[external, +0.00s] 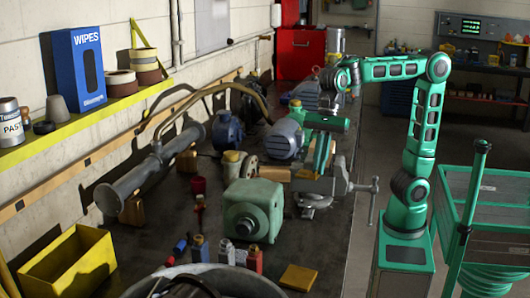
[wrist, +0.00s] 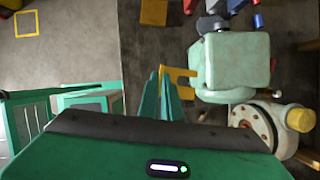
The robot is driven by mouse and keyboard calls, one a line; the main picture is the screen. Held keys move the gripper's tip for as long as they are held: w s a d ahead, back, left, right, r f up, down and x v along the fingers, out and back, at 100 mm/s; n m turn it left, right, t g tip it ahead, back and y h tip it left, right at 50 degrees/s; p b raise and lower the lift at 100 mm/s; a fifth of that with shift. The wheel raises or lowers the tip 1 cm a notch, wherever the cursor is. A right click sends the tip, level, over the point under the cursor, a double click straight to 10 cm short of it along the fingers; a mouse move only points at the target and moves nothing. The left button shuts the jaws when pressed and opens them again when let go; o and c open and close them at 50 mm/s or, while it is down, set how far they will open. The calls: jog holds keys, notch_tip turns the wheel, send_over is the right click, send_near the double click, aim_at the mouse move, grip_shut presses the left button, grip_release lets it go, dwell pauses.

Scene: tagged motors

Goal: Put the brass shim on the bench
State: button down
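My gripper (external: 318,152) hangs fingers-down above the right side of the bench, near the grey vise. In the wrist view its two green fingers (wrist: 161,80) are close together. A flat yellow notched piece, which looks like the brass shim (wrist: 180,74), sits between the fingertips and sticks out to the right. The shim's lower part is hidden by the fingers. The dark bench (external: 328,245) lies below, with its edge just left of the fingers in the wrist view; I cannot tell the exact height of the shim above it.
A pale green motor housing (external: 252,210) and a flanged pump (wrist: 262,124) stand right of the fingers in the wrist view. The vise (external: 337,186) is at the bench edge. A mustard block (external: 298,278) lies nearer the front, with bare bench around it.

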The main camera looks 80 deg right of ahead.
jog(key=w+d+m+t+h, duration=0.1)
jog(key=w+d+m, duration=0.45)
jog(key=d, duration=0.85)
jog(key=w+d+m+t+h, duration=0.1)
jog(key=w+d+m+t, duration=0.15)
jog(key=w+d, duration=0.95)
jog(key=s+d+m+h, duration=0.1)
jog(key=s+d+m, duration=0.2)
jog(key=d, duration=0.8)
jog(key=s+d+m+h, duration=0.1)
jog(key=s+d+m, duration=0.15)
jog(key=d, duration=0.95)
jog(key=s+d+m+h, duration=0.15)
jog(key=s+d, duration=0.25)
jog(key=d, duration=0.7)
jog(key=shift+m+y, duration=0.3)
jog(key=shift+y, duration=0.15)
notch_tip(320, 180, down, 17)
jog(key=shift+w+r, duration=0.1)
jog(key=shift+r, duration=0.1)
jog(key=shift+f, duration=2.2)
jog(key=shift+f, duration=0.15)
jog(key=c, duration=2)
grip_release()
